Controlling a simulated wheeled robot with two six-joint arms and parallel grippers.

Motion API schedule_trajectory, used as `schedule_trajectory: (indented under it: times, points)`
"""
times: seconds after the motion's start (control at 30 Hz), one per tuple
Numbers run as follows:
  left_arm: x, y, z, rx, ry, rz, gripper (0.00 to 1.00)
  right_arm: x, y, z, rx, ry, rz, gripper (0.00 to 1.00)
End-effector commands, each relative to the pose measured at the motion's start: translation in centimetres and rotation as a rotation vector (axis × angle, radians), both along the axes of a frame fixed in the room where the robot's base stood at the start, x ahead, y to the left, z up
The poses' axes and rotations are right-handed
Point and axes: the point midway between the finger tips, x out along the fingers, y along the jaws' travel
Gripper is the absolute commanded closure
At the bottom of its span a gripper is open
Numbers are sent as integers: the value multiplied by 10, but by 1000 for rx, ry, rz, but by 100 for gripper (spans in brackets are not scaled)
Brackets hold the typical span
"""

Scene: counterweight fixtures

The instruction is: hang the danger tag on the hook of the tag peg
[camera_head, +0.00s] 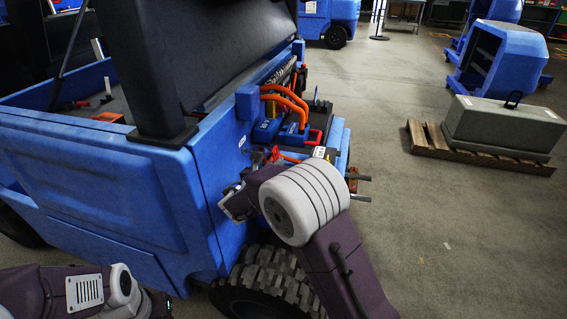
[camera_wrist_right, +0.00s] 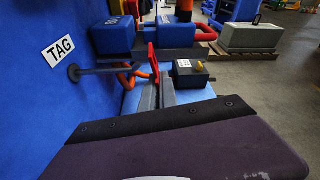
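The tag peg (camera_wrist_right: 92,71) is a dark rod sticking out of the blue side panel beside a white label reading TAG (camera_wrist_right: 58,50); the label also shows in the head view (camera_head: 242,142). My right gripper (camera_wrist_right: 157,88) has its two dark fingers close together on a thin red piece, which looks like the danger tag (camera_wrist_right: 152,58). The tag stands upright, to the right of the peg's end and apart from it in the picture. In the head view, the right wrist partly hides the gripper. My left arm is at the lower left; its fingertips do not show.
The blue vehicle (camera_head: 110,190) fills the left side, with a large tyre (camera_head: 262,285) below my right arm. Orange hoses (camera_head: 285,103) and blue boxes sit beyond the peg. A grey block (camera_head: 500,125) lies on a wooden pallet (camera_head: 430,142).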

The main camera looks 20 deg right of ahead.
Motion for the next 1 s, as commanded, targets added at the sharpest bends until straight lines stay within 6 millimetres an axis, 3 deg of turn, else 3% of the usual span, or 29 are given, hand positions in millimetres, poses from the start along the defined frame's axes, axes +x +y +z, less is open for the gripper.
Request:
schedule_trajectory:
  times: [0.5, 1.0]
  points:
    - [0, 0, 7, 0, 0, 0, 100, 18, 27, -10, -1, 1, 0, 100]
    - [0, 0, 6, 0, 0, 0, 100, 19, 29, -13, 0, 0, -1, 100]
